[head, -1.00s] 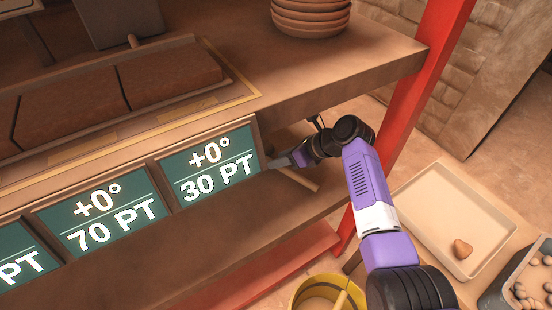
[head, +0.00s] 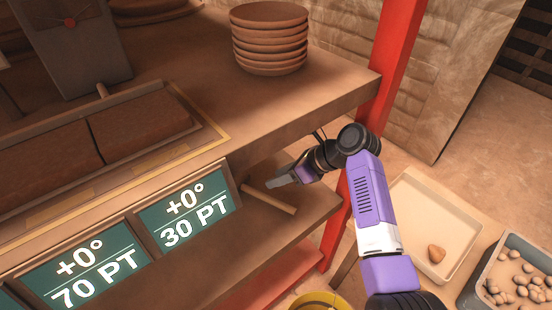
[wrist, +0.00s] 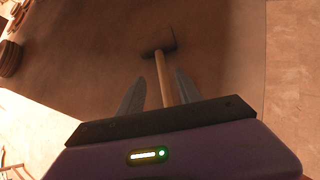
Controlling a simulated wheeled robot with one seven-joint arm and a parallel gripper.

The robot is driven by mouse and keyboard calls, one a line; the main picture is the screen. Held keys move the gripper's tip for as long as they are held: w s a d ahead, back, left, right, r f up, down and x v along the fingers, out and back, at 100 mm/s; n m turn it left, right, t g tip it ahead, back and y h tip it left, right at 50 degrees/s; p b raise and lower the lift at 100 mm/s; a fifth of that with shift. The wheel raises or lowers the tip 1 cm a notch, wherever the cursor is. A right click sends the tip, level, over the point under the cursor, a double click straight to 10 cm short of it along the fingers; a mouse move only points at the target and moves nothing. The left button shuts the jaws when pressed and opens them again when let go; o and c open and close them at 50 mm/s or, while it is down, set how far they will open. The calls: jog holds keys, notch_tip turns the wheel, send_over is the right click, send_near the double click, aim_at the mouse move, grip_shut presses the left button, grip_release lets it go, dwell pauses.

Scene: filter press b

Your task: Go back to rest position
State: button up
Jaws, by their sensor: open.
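My gripper (head: 283,181) is open in the head view, just under the front edge of the upper shelf, at the right end of the sign row. A wooden-handled tool (head: 268,199) lies on the lower shelf below and left of the fingers. In the wrist view the two fingers (wrist: 155,92) stand apart. The tool shows beyond them with a dark head (wrist: 158,48), its wooden handle running down between the fingers in the picture. I cannot tell the gap between the fingers and the handle, but the jaws are not closed on it.
The upper shelf (head: 300,108) and the red post (head: 392,75) are close around my arm. Stacked brown plates (head: 270,40) stand on the shelf. A pale tray (head: 440,215) with one stone and a grey bin (head: 510,270) of stones are at the right. A yellow bucket (head: 320,303) is below.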

jog(key=w+d+r+n+t+h, duration=0.2)
jog(key=w+d+r+n+t, duration=0.3)
jog(key=w+n+t, duration=0.15)
jog(key=s+d+f+n+t+h+p, duration=0.2)
jog(key=s+d+n+t+h, duration=0.25)
jog(key=s+d+n, duration=0.45)
jog(key=s+r+n+p, duration=0.2)
jog(key=s+r+n, duration=0.1)
jog(key=s, duration=1.2)
jog(key=s+r+n+h+p, duration=0.1)
jog(key=s+r+n+p, duration=0.2)
jog(key=s, duration=1.3)
jog(key=s+r+n+h+p, duration=0.1)
jog(key=s+r+n, duration=0.3)
jog(key=s, duration=1.1)
notch_tip(320, 180, up, 3)
jog(key=shift+s+d+f+p, duration=0.15)
jog(key=shift+s+p, duration=0.05)
jog(key=shift+p, duration=0.5)
